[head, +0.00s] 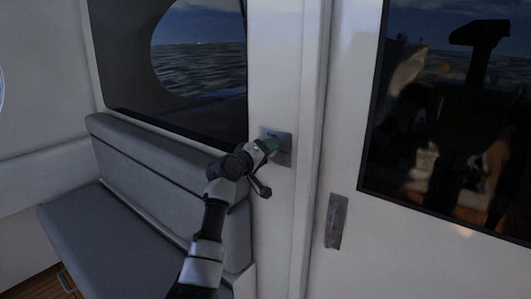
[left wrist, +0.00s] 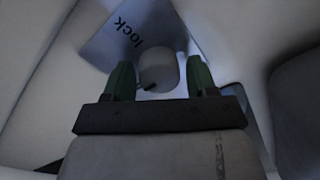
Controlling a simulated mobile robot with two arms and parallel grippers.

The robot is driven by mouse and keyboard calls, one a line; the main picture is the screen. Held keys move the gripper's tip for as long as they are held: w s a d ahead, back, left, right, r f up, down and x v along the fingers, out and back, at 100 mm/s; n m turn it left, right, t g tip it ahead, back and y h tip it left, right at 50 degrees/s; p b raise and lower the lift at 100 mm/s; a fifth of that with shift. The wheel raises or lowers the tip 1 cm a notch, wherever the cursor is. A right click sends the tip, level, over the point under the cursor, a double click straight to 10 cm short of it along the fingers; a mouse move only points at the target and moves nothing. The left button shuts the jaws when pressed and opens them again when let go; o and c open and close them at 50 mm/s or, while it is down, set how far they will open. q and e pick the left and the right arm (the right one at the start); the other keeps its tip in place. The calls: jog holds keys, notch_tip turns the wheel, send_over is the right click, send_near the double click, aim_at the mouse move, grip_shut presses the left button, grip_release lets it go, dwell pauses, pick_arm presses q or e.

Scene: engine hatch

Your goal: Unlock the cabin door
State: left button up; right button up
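The lock plate (head: 284,157) is a grey metal plate on the white post left of the cabin door (head: 400,255). In the left wrist view the plate (left wrist: 110,40) bears the word "lock" and a round grey knob (left wrist: 160,66) with a small dark mark. My left gripper (head: 269,146) is at the plate in the head view and covers the knob. In the left wrist view its two green fingers (left wrist: 160,82) are apart, one on each side of the knob, with gaps showing. I cannot tell how deep the knob sits between them. My right gripper is not in view.
A grey recessed handle (head: 336,220) is on the door, below its dark window (head: 440,120), which reflects a dark robot shape. A grey padded bench (head: 110,235) stands at the left under a wall window (head: 200,50) onto the sea.

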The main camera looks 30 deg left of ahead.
pick_arm(q)
jog(key=shift+o, duration=1)
jog(key=s+b, duration=0.2)
jog(key=s, duration=0.8)
jog(key=shift+s+a+r, duration=0.3)
jog(key=shift+s+a, duration=0.1)
jog(key=shift+a, duration=0.05)
